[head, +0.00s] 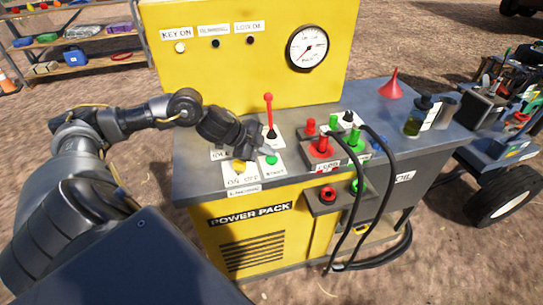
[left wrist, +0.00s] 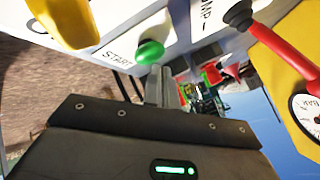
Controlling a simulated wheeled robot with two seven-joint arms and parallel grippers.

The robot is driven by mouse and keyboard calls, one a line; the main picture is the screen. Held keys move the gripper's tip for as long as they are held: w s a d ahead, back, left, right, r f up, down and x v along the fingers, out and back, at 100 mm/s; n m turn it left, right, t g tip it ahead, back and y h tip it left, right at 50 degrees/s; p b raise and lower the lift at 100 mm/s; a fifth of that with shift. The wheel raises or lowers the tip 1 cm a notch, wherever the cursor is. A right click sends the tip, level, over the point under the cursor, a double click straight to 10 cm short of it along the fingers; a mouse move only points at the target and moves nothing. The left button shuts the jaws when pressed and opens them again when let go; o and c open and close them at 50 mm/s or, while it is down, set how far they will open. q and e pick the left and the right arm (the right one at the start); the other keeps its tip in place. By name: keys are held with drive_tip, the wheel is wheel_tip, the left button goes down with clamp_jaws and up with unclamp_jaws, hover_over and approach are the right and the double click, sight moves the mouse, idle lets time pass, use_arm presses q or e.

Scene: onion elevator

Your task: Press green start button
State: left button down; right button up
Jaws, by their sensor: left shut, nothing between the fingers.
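The green start button (head: 271,160) sits on a white panel marked START on top of the yellow power pack (head: 215,222). In the left wrist view the green button (left wrist: 150,52) is round and domed, right by the tips of the fingers. My left gripper (head: 267,151) is shut and empty, with its fingertips just beside the button. I cannot tell whether they touch it. The shut fingers (left wrist: 160,84) also show in the left wrist view. My right gripper is not in view.
A yellow ON/OFF switch (head: 240,167) is left of the button, and a red-handled lever (head: 269,112) stands behind it. Red and green connectors with black hoses (head: 389,165) are to the right. A red funnel (head: 391,86) and a bottle (head: 414,122) stand farther right.

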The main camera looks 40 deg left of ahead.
sight(268, 159)
use_arm(q)
drive_tip(key=shift+f+b, duration=0.35)
drive_tip(key=shift+f, duration=0.25)
idle(0.6)
idle(0.3)
drive_tip(key=shift+r+p, duration=1)
drive_tip(key=shift+p, duration=0.15)
wheel_tip(268, 159, up, 5)
drive_tip(key=p, duration=0.5)
drive_tip(key=shift+r, duration=0.1)
idle(0.4)
